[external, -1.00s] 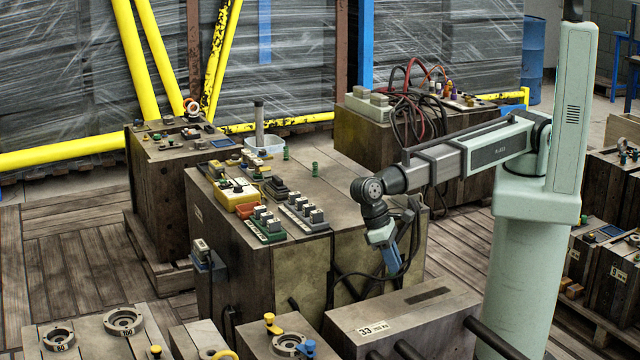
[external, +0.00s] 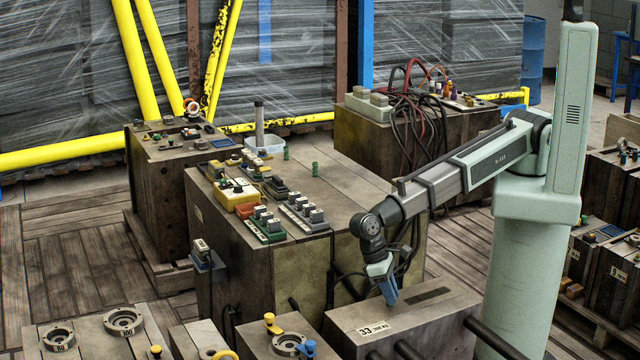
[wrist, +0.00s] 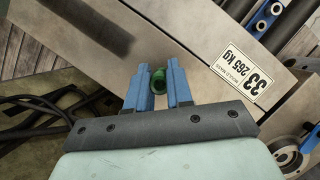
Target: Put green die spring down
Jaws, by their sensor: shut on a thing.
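The green die spring (wrist: 158,79) is held between the two blue fingers of my gripper (wrist: 158,86) in the wrist view. It looks like a short ring seen nearly end-on. In the external view my gripper (external: 391,300) points down at the top of the mould block marked 33 (external: 425,312), just right of its white label. The block's top also shows in the wrist view (wrist: 185,40), behind the spring. The spring cannot be made out in the external view. I cannot tell whether it touches the block.
The block's label (wrist: 241,80) reads 33 and 265 kg. A dark slot (external: 428,296) lies in its top. Two small green cylinders (external: 286,154) (external: 315,169) stand on the large block behind. Black cables (wrist: 35,120) hang beside the block. Dark rods (external: 492,338) stick out at the front.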

